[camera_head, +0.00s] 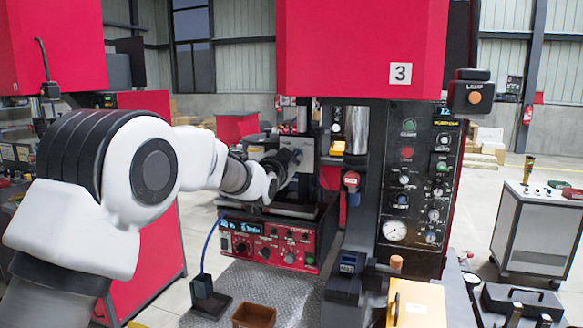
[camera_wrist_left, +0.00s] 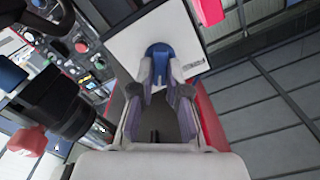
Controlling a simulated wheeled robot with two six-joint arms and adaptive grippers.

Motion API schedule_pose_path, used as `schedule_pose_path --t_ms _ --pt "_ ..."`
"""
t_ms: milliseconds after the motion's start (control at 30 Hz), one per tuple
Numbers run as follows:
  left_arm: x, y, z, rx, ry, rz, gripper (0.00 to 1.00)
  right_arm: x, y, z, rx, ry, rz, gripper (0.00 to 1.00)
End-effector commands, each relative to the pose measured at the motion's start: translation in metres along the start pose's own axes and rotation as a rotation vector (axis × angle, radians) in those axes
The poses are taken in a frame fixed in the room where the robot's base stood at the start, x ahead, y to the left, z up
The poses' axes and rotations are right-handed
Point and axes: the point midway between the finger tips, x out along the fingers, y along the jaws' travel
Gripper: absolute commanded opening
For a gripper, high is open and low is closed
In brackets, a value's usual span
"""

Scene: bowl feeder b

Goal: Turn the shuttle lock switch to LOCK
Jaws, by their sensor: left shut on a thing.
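The shuttle lock switch appears as a blue knob (camera_wrist_left: 157,49) on a pale plate (camera_wrist_left: 128,45), which carries a small dark label (camera_wrist_left: 193,65) that I cannot read. My left gripper (camera_wrist_left: 159,68) is shut on the blue knob, one fingertip on each side. The fingers hide part of the knob, so I cannot tell which position it points to. In the head view my left gripper (camera_head: 291,160) reaches the pale plate (camera_head: 304,150) behind the red control box, and the knob is hard to make out there. My right gripper is in neither view.
The red control box (camera_head: 262,243) with knobs stands below my left gripper. A black panel (camera_head: 415,185) with buttons and a gauge is to the right. A red machine hood (camera_head: 340,50) hangs above. A brown bin (camera_head: 254,316) sits in front on the metal plate.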

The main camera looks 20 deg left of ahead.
Motion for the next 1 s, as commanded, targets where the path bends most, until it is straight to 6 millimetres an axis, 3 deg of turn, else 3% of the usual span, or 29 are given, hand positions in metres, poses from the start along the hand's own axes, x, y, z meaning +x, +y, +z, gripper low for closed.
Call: schedule_pose_path --t_ms 33,400,933,1000 --pt "0.000 0.006 0.010 0.032 -0.013 0.009 0.00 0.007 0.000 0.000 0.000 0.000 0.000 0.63" --pt "0.000 0.005 0.009 0.208 -0.014 0.011 0.00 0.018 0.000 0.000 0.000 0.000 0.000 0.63" --pt "0.000 0.005 0.008 0.237 -0.015 0.011 0.00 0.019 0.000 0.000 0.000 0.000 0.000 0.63" --pt "0.000 0.005 0.008 0.236 -0.014 0.011 0.32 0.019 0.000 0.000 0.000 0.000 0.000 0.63"
